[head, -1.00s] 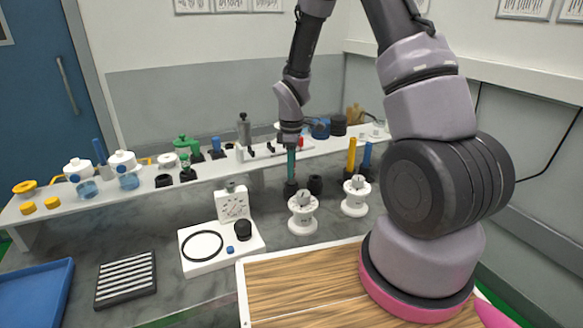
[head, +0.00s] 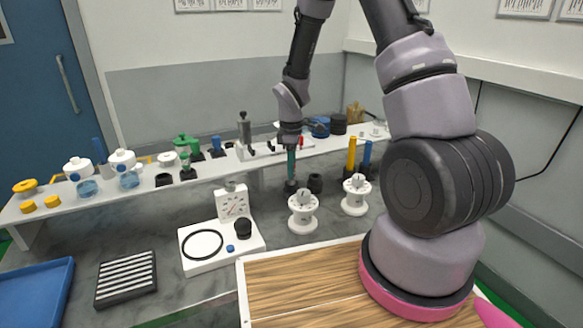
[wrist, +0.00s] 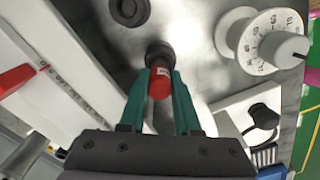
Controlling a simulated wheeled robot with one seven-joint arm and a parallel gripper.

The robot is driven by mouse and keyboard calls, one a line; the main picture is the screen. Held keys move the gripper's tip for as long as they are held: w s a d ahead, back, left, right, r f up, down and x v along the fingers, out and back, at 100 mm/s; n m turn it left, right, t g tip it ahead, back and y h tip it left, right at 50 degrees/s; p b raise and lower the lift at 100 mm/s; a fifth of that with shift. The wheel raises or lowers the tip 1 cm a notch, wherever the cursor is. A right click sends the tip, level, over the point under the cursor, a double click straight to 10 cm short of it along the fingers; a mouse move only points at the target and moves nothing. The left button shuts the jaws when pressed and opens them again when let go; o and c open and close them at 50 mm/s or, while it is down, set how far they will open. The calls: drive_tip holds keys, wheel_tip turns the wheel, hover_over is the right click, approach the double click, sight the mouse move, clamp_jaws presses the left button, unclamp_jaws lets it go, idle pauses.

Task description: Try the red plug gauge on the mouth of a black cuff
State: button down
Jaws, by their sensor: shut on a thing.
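My gripper (head: 291,172) has teal fingers and points down over the bench. In the wrist view my gripper (wrist: 159,90) is shut on the red plug gauge (wrist: 160,83), which carries a small white label. A black cuff (wrist: 158,50) lies right at the far end of the gauge. In the head view this cuff (head: 290,188) stands on the grey bench below the fingertips. I cannot tell whether the gauge is in its mouth or only against it. A second black cuff (head: 315,184) stands just to the right, and its open mouth (wrist: 128,9) shows in the wrist view.
Two white dial spools (head: 303,213) (head: 355,195) stand in front of and to the right of the cuffs. A white gauge stand (head: 255,250) is at the front left. The white shelf (head: 140,190) with many parts runs behind. Yellow and blue posts (head: 351,155) stand right.

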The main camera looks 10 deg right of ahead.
drive_tip(key=shift+f, duration=0.9)
idle(1.6)
drive_tip(key=shift+r, duration=0.1)
idle(0.7)
drive_tip(key=shift+r, duration=3.4)
